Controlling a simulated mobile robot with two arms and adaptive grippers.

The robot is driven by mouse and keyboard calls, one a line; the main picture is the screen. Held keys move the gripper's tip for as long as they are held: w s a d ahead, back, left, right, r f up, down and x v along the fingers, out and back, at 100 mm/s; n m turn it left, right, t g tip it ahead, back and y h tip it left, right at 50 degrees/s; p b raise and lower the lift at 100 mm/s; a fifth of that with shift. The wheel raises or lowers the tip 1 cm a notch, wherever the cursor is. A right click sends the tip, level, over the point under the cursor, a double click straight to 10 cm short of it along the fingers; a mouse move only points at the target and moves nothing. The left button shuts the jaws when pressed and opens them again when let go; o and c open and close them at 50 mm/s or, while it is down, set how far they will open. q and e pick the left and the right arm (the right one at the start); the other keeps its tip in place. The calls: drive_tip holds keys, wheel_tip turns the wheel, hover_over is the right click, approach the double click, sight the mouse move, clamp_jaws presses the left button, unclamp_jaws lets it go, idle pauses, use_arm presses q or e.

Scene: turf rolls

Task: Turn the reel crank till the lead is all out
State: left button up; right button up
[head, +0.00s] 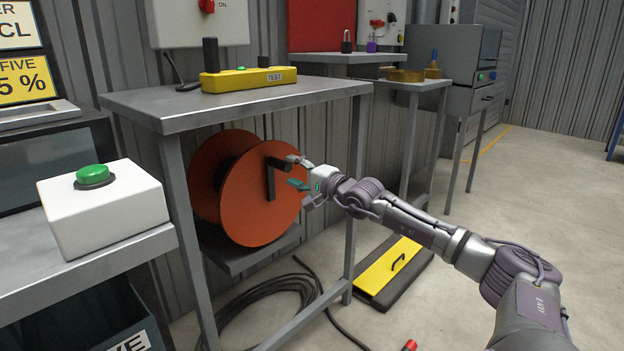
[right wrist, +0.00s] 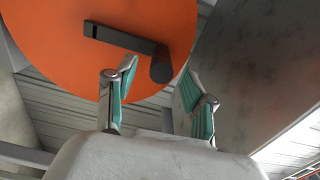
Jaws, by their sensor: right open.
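The orange reel (head: 238,205) sits on a low shelf under the grey metal table. Its dark crank (head: 271,180) is on the near face, with the handle sticking out at the upper end. The black lead (head: 265,300) lies in loops on the floor below the reel. My right gripper (head: 292,173) is open beside the crank handle. In the right wrist view the gripper (right wrist: 165,88) has its fingers spread, with the handle (right wrist: 161,68) just beyond and between the fingertips; I cannot tell whether they touch. The reel's orange face (right wrist: 70,70) fills the top left. My left gripper is not in view.
The table (head: 235,100) stands over the reel, its front leg (head: 357,190) close to my right arm. A yellow tester (head: 248,79) lies on top. A white box with a green button (head: 95,174) is at left. A yellow and black panel (head: 393,272) lies on the floor.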

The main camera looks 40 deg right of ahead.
drive_tip(key=s, duration=0.6)
drive_tip(key=shift+s, duration=0.2)
idle(0.4)
drive_tip(key=shift+s, duration=0.1)
idle(0.4)
